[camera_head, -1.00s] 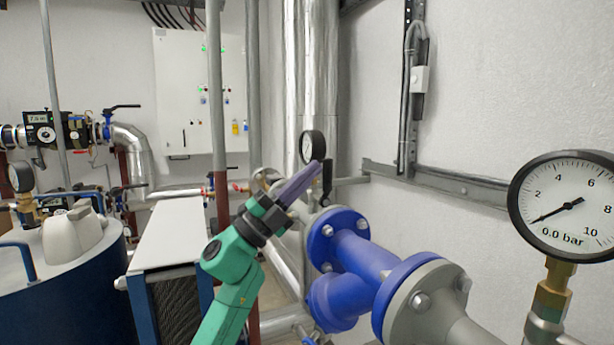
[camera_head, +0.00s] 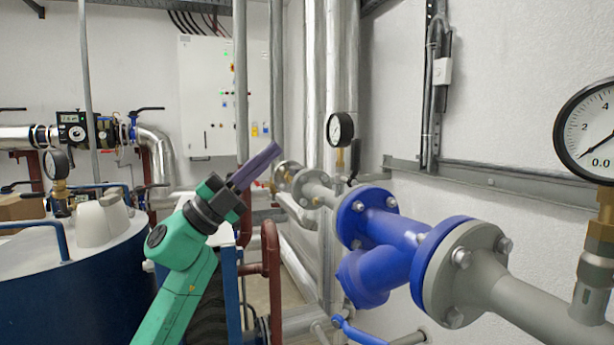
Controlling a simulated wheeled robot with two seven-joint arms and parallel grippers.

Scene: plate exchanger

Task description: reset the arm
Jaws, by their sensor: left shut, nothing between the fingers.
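My left arm is green with a dark wrist and rises from the bottom of the head view. Its left gripper (camera_head: 258,165) has purple fingers that lie together, shut and empty, pointing up and to the right. In the picture the fingertips are left of the small pressure gauge (camera_head: 340,130) and the grey pipe flange (camera_head: 288,176). I cannot tell how far they are from these. The gripper touches nothing that I can make out. My right gripper is not in view.
A blue Y-shaped fitting (camera_head: 380,235) with grey flanges is right of my arm. A large pressure gauge (camera_head: 592,135) stands at the right edge. A blue tank (camera_head: 75,290) is at the left. A white control cabinet (camera_head: 212,95) hangs on the back wall.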

